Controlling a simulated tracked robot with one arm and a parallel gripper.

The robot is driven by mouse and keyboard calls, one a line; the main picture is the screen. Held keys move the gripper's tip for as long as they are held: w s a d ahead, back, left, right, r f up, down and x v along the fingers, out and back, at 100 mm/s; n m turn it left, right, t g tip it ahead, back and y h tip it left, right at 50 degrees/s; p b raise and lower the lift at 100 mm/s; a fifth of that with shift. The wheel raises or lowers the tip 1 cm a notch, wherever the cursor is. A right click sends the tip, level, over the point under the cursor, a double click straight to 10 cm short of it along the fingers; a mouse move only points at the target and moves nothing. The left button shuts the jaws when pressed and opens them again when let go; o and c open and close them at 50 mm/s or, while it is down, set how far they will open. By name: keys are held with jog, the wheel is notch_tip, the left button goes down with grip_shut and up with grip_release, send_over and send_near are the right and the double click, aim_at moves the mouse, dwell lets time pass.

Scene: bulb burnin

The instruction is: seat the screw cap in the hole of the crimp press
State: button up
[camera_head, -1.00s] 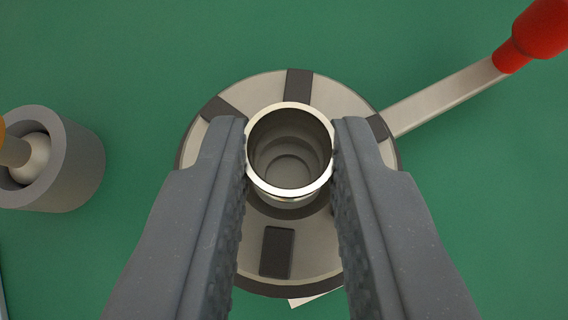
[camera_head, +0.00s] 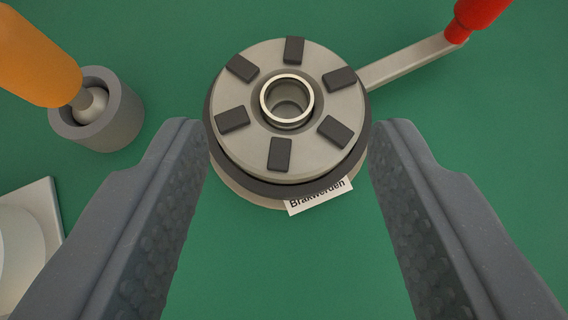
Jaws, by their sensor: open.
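The screw cap (camera_head: 287,82) is a shiny metal ring-shaped cup. It sits upright in the central hole of the crimp press (camera_head: 310,154), with its open rim facing up; how deep it sits cannot be told exactly. The press is a round grey disc with several dark pads around the hole, and a lever with a red grip (camera_head: 478,18) reaches to the upper right. My gripper (camera_head: 290,145) is wide open and empty. Its fingers stand apart on both sides of the press, on the near side of the cap, not touching it.
A grey cup (camera_head: 128,122) holding an orange-handled tool (camera_head: 38,55) stands at the upper left. A pale tray-like object (camera_head: 50,215) lies at the left edge. The green surface (camera_head: 285,265) in front is clear.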

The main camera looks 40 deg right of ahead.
jog(key=v, duration=0.8)
jog(key=shift+s+p, duration=0.15)
jog(key=shift+p, duration=0.3)
jog(key=shift+a+r, duration=0.1)
jog(key=shift+r, duration=0.1)
jog(key=w+a+r+n+t+y, duration=0.1)
jog(key=w+a+r+n+t, duration=0.15)
jog(key=a+r, duration=0.75)
jog(key=w+a+r+n+t+y, duration=0.15)
jog(key=w+a+r, duration=0.35)
jog(key=r, duration=1)
jog(key=s+a+r+n+t+y, duration=0.1)
jog(key=s+a+r, duration=0.3)
jog(key=r, duration=0.3)
jog(key=s+a+r+n+t+y, duration=0.1)
jog(key=s+a+r, duration=0.2)
jog(key=a+r, duration=0.3)
jog(key=s+a+r+n+t+y, duration=0.1)
jog(key=s+a+r, duration=0.3)
jog(key=r, duration=0.5)
jog(key=shift+s+a+y, duration=0.3)
jog(key=shift+a+y, duration=0.15)
jog(key=shift+a, duration=0.6)
